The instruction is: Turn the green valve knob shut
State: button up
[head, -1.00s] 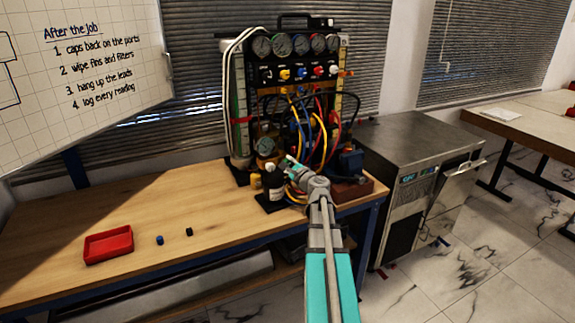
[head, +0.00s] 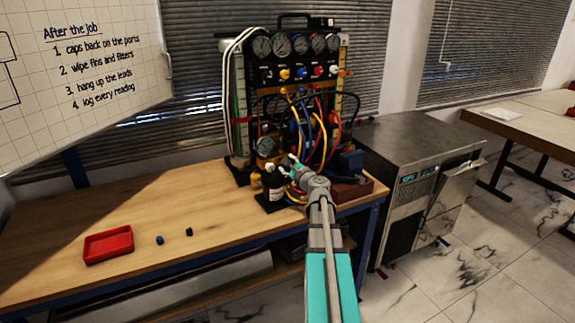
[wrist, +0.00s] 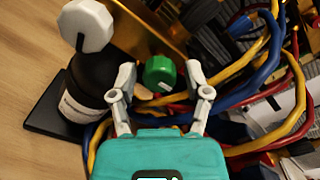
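The green valve knob (wrist: 160,73) shows in the wrist view, just ahead of my gripper and centred between its fingertips. My gripper (wrist: 159,79) is open, with one grey finger on each side of the knob and a visible gap on both sides. In the head view my gripper (head: 293,166) is low in front of the gauge rig (head: 296,74), beside the dark bottle.
A dark bottle (wrist: 88,92) with a white faceted top stands close left of my gripper; it also shows in the head view (head: 274,184). Blue, yellow and red hoses (wrist: 262,70) crowd the right. A red tray (head: 108,244) and two small caps lie on the open left bench.

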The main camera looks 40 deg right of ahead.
dwell(0.4)
jog(key=s+a, duration=0.1)
jog(key=s, duration=1.1)
jog(key=shift+a, duration=0.35)
jog(key=w+a+f+n+g+y+p, duration=0.25)
jog(key=a+n, duration=0.25)
jog(key=a, duration=0.4)
jog(key=w+a+f+n+g+y+p, duration=0.1)
jog(key=a+n+g+y, duration=0.2)
jog(key=a+n, duration=0.45)
jog(key=w+a+f+n+g+y+p, duration=0.2)
jog(key=a+n+g+y, duration=0.1)
jog(key=a, duration=0.7)
jog(key=s+a+f+n+g+h+p, duration=0.1)
jog(key=s+a+n+g+h+p, duration=0.1)
jog(key=s+a+n+g+h, duration=0.1)
jog(key=s+a+f+n+g+h+p, duration=0.1)
jog(key=s+a+n+g+h+p, duration=0.2)
jog(key=s+a+n+g, duration=0.3)
jog(key=shift+s+a+n, duration=0.45)
jog(key=shift+a+n, duration=1.7)
jog(key=shift+a, duration=0.85)
jog(key=shift+f, duration=0.1)
